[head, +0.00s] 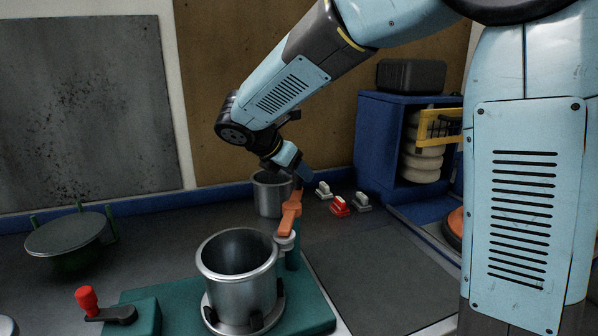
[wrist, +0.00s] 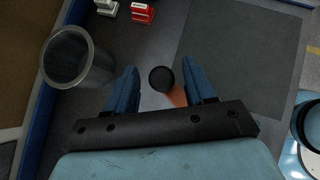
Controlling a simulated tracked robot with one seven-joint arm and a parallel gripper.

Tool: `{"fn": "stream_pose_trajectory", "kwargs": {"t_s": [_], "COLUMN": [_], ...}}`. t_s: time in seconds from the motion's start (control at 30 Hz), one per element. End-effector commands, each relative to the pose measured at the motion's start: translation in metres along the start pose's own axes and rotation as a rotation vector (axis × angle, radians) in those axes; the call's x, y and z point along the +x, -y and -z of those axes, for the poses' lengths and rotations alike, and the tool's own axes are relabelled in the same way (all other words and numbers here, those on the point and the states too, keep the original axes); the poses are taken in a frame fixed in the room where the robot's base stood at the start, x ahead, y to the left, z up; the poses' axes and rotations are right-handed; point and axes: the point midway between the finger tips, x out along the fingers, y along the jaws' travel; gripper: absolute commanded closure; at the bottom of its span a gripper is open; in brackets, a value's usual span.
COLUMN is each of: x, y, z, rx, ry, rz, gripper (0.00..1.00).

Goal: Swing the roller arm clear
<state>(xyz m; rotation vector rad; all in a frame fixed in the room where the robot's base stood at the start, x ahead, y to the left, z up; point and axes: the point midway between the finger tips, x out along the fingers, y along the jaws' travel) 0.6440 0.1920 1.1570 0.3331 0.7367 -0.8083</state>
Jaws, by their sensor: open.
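The orange roller arm (head: 290,214) rises beside a steel pot (head: 240,285) on the green base (head: 315,312). A pale roller (head: 285,241) sits at its lower end, close to the pot's right rim. My gripper (head: 304,174) is over the arm's upper end, pointing down. In the wrist view its two blue fingers (wrist: 160,74) are spread, with a round black knob (wrist: 161,80) between them and a gap on each side. Part of the orange arm shows below the knob; the rest is hidden by my gripper.
A second steel pot (head: 268,198) stands behind, close to the left of my gripper. A red-handled crank (head: 90,303) is at front left. Red and grey small blocks (head: 340,207) lie behind right. The dark mat (head: 375,275) is clear.

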Motion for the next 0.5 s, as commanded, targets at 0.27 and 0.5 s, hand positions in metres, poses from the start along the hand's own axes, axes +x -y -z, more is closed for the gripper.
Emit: {"fn": "stream_pose_trajectory", "kwargs": {"t_s": [0.27,0.5], "x": [0.0068,0.0065], "y": [-0.0001,-0.0001], "z": [0.0003,0.0004], "rx": [0.0,0.0], "ry": [-0.001,-0.001], "rz": [-0.002,-0.001], "gripper": [0.46,0.56]}}
